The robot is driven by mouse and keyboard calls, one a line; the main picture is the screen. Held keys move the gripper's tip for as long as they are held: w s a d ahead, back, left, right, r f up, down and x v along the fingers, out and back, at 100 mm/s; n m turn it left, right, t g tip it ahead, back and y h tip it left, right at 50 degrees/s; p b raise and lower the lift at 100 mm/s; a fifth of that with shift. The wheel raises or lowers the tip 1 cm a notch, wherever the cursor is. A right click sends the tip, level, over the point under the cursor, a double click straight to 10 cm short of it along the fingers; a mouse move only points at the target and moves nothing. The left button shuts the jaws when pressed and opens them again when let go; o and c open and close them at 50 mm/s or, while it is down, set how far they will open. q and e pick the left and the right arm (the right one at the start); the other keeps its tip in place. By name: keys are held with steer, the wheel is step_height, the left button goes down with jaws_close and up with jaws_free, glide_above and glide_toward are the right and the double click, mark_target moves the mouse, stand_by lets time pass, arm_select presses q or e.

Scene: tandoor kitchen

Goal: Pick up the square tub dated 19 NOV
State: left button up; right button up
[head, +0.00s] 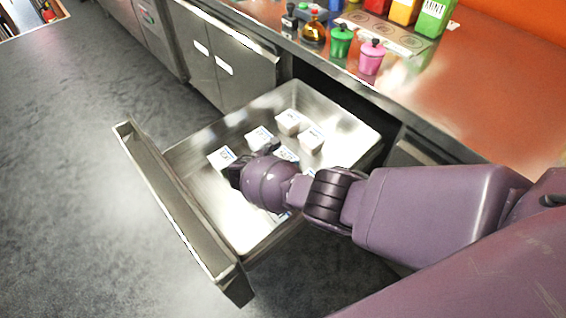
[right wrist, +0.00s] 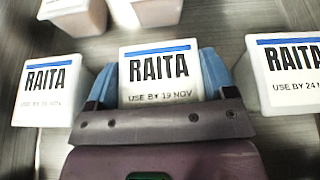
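The square tub dated 19 NOV (right wrist: 160,72) is white with a blue stripe and the word RAITA on top. It is in the middle of the right wrist view. My right gripper (head: 238,174) is down in the open drawer among the tubs. Its two blue fingers (right wrist: 160,88) stand on either side of the 19 NOV tub, very close to its sides. I cannot tell whether they press on it. In the head view the gripper and arm cover part of the tubs, so I cannot tell which one is dated 19 NOV. My left gripper is not in view.
Similar RAITA tubs sit on both sides, left (right wrist: 46,92) and right (right wrist: 288,72), the right one dated 24. More stand farther back (right wrist: 74,14). The metal drawer (head: 180,213) has raised walls. The counter (head: 470,85) above holds colored pots and bottles.

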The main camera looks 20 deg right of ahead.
mark_target(283, 157)
steer(key=c, duration=0.3)
steer(key=shift+r, duration=0.2)
steer(key=r+p, duration=0.1)
steer(key=r, duration=0.2)
steer(key=r+p, duration=0.2)
steer(key=r, duration=0.1)
steer(key=r+p, duration=0.1)
steer(key=r, duration=0.2)
steer(key=shift+w+p, duration=0.25)
steer(key=shift+p, duration=0.05)
arm_select(q)
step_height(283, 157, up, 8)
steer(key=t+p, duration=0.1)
steer(key=p, duration=0.4)
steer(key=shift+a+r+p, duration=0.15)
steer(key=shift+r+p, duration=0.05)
steer(key=shift+p, duration=0.1)
arm_select(e)
step_height(283, 157, up, 11)
steer(key=shift+s+f, duration=0.2)
steer(key=shift+s, duration=0.05)
